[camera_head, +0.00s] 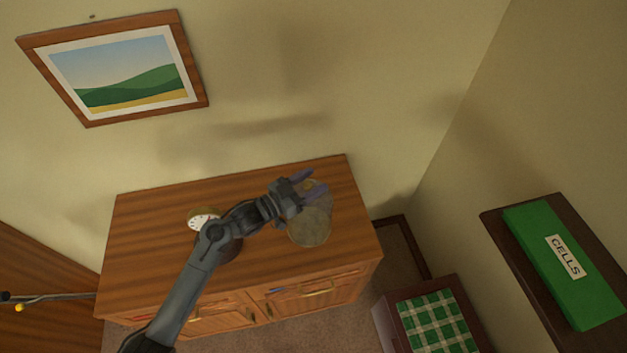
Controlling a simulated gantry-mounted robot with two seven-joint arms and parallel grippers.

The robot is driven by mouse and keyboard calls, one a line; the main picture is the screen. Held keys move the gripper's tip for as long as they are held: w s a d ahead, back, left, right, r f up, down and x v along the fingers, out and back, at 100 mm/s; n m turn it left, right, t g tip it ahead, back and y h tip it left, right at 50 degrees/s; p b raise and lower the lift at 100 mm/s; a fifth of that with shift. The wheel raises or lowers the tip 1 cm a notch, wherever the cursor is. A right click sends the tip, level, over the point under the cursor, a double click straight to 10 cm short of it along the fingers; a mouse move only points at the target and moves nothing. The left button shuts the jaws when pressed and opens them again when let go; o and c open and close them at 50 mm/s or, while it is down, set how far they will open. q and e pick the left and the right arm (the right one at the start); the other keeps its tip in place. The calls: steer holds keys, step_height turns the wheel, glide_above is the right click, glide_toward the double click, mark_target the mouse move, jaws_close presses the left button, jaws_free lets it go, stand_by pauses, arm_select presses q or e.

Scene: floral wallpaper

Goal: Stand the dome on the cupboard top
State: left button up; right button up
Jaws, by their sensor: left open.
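The cupboard (160,235) has a wooden top and stands against the wall. A see-through greyish dome (310,228) is at the right part of the cupboard top, with a rounded grey end towards me. I cannot tell whether it touches the top or whether it is upright. My left gripper (316,186) is over the dome's far end. Its two purplish fingers are apart, with a small brownish-gold spot, perhaps a knob, between them. My left wrist hides part of the dome. My right gripper is not in view.
A small clock (203,218) with a white face stands beside my left forearm, partly hidden. The cupboard top's left part is clear. At right are a green box marked CELLS (560,262) on a dark shelf and a green checked cloth (433,322). A framed picture (120,70) hangs behind.

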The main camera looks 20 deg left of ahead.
arm_select(q)
steer(key=v, duration=1.1)
steer(key=s+f+n+g+y, duration=0.3)
steer(key=s+f+g+y, duration=0.1)
steer(key=s+f+y, duration=0.4)
steer(key=s+n+g+y, duration=0.2)
steer(key=s+g, duration=0.5)
steer(key=s, duration=1)
steer(key=shift+s+d, duration=0.25)
steer(key=shift+d, duration=0.2)
steer(key=shift+r, duration=0.15)
